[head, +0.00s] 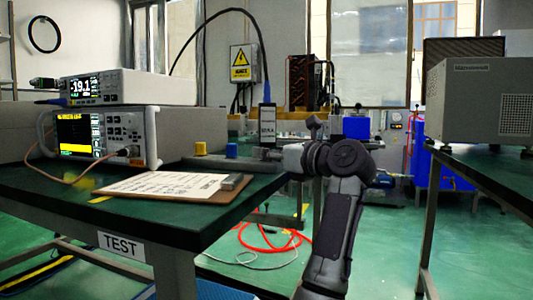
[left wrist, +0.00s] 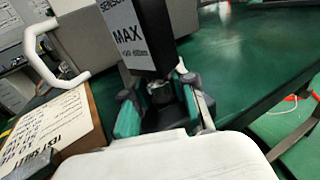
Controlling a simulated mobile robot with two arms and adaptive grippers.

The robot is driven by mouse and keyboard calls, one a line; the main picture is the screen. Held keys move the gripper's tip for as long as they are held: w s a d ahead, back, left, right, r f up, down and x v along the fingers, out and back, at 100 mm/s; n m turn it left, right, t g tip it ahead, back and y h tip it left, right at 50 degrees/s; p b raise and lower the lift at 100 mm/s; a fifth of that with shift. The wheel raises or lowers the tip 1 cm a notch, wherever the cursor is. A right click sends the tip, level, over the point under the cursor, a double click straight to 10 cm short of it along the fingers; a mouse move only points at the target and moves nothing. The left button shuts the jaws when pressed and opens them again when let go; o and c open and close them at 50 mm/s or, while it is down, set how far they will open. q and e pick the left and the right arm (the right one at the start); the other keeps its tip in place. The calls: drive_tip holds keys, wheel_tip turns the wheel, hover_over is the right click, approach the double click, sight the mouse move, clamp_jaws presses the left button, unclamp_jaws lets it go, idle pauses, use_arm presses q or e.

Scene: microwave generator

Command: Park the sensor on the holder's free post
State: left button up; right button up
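The sensor (head: 267,120) is a dark upright block with a pale label and a blue cable at its top. It fills the upper middle of the left wrist view (left wrist: 135,40), where its label reads MAX. My left gripper (head: 272,154) is closed around the sensor's narrow lower end; the fingers (left wrist: 160,92) sit on both sides of the metal connector. The holder (head: 240,164) is a low grey bar at the table's back edge, with a yellow post (head: 200,149) and a blue post (head: 231,151). The sensor is right of these, over the bar's right end. Any post there is hidden. My right gripper is out of view.
A clipboard (head: 150,186) lies on the green table (head: 170,220) in front of the holder. Two stacked instruments (head: 120,87) (head: 105,135) stand at the left, with cables. A grey unit (head: 480,105) stands on another table at the right.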

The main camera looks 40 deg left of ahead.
use_arm(q)
clamp_jaws()
drive_tip(key=shift+m+t, duration=0.3)
drive_tip(key=shift+t, duration=0.2)
drive_tip(key=shift+m+t+h+p, duration=0.6)
drive_tip(key=shift+m+t, duration=0.7)
drive_tip(key=shift+t, duration=0.6)
drive_tip(key=o, duration=0.7)
unclamp_jaws()
